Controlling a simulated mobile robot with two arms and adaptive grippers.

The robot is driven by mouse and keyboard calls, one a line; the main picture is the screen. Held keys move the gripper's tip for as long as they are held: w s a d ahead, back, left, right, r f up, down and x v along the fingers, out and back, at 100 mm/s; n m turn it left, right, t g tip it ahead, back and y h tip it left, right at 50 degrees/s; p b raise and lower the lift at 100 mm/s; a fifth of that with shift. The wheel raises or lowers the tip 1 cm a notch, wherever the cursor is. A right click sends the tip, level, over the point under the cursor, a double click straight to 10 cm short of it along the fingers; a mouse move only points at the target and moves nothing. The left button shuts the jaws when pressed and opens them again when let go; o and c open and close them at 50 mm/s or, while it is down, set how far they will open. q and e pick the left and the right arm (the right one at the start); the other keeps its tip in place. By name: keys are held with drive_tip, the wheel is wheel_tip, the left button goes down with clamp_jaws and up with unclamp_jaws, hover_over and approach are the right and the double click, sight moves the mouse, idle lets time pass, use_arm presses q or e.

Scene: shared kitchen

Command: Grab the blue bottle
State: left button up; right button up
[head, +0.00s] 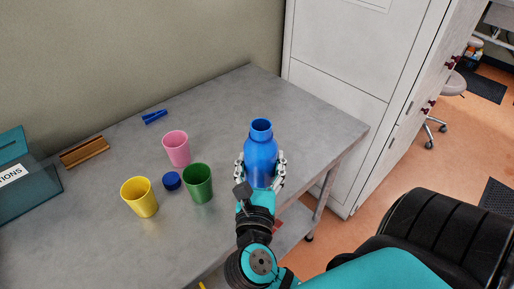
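The blue bottle (261,147) is upright at the right part of the grey table, its neck and upper body clear to see. My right gripper (261,168) is at the bottle from the near side, with one finger on each side of its body. The fingers are very close to the bottle's sides; whether they press on it is not clear. The bottle's base is hidden behind my gripper, so I cannot tell if it rests on the table. My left gripper is not in view.
Left of the bottle on the table (225,110) stand a green cup (198,184), a pink cup (176,148) and a yellow cup (139,197), with a blue cap (172,181) among them. A white cabinet (345,60) stands behind the table's right end.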

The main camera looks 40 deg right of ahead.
drive_tip(key=shift+s+a, duration=0.15)
drive_tip(key=shift+s, duration=0.45)
drive_tip(key=shift+r, duration=0.1)
